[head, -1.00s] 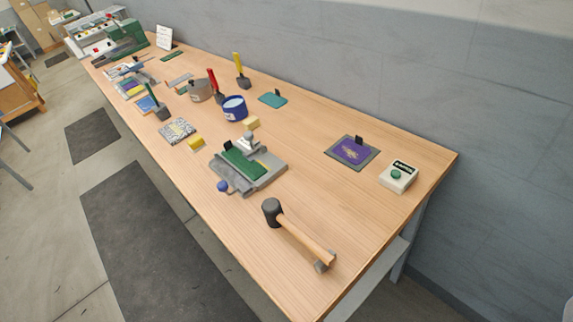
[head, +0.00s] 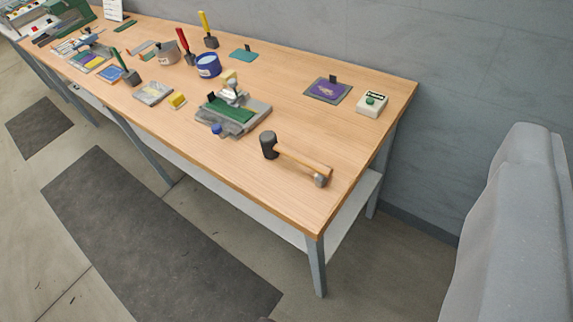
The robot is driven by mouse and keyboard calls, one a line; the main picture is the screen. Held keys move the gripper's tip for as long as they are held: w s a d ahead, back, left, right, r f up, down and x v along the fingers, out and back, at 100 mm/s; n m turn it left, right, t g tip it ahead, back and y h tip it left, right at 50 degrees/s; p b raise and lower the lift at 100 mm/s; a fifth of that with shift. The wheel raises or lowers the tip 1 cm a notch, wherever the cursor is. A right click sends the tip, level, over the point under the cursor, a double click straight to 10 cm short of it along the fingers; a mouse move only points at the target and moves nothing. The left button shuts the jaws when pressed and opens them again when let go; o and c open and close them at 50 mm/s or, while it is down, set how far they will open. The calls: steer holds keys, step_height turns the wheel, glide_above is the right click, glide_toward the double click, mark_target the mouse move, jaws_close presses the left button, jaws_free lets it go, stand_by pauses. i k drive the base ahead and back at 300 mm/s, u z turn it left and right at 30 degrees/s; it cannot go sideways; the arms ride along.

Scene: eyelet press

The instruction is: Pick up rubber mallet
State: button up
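The rubber mallet (head: 301,160) lies near the front right corner of the wooden workbench (head: 255,200). Its black head (head: 268,145) points left and its light wooden handle runs right toward the bench's end. A small grey block (head: 320,180) sits at the handle's far end, partly covered by it. My gripper is not visible in this view, so its opening cannot be seen.
A grey press plate with a green pad (head: 232,108) stands left of the mallet. Behind it are a purple pad (head: 327,90) and a white box with a green button (head: 371,103). Pots, brushes and cards fill the left. A large unidentified grey shape is close at right.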

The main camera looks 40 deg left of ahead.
mark_target(270, 146)
steer(key=u, duration=0.2)
steer(key=i, duration=0.85)
steer(key=z, duration=0.1)
